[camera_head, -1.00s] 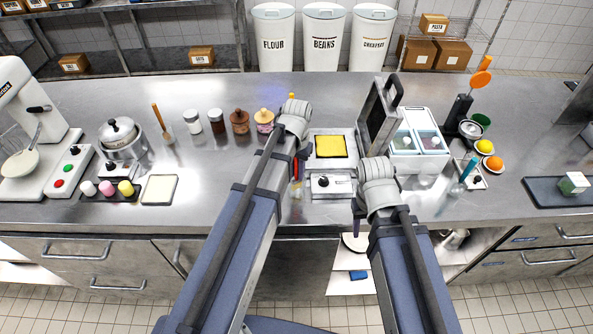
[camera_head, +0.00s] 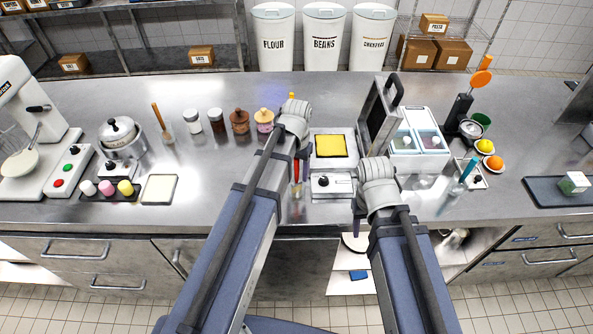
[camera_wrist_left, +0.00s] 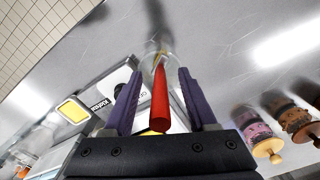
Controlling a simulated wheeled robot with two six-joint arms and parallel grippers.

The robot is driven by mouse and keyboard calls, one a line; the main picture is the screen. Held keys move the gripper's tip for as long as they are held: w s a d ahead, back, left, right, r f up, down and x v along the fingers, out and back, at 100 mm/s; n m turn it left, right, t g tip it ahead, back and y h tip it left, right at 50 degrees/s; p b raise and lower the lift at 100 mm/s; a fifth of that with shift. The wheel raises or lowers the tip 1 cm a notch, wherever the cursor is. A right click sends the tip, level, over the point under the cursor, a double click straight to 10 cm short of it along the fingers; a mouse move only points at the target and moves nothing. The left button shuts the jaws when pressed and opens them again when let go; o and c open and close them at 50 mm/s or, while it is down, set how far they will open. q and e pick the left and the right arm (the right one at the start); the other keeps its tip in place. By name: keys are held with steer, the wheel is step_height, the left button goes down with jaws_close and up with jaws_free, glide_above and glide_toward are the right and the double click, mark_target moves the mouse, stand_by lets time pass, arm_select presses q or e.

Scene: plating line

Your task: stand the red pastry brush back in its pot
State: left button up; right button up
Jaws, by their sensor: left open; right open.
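The red pastry brush (camera_head: 297,170) stands near the front of the counter, left of the small appliance with the yellow top. In the left wrist view its red handle (camera_wrist_left: 160,103) points toward the camera, and its far end is inside a clear glass pot (camera_wrist_left: 157,62). The pot also shows faintly in the head view (camera_head: 297,190). My left gripper (camera_wrist_left: 157,80) is open, with one purple finger on each side of the handle and gaps between. In the head view the left arm partly hides the brush. My right gripper (camera_head: 358,224) is open and empty near the counter's front edge.
The yellow-topped appliance (camera_head: 331,184) stands just right of the brush. Several lidded jars (camera_head: 240,122) stand behind and left. A teal-handled tool (camera_head: 468,170) stands at right, and a wooden-handled one (camera_head: 160,118) at left.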

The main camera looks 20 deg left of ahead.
arm_select(q)
step_height(320, 180, up, 8)
steer(key=p, duration=0.7)
steer(key=shift+f, duration=0.15)
arm_select(e)
step_height(320, 180, up, 8)
steer(key=shift+f, duration=0.15)
arm_select(q)
steer(key=shift+f, duration=0.1)
arm_select(e)
steer(key=shift+s+f, duration=0.1)
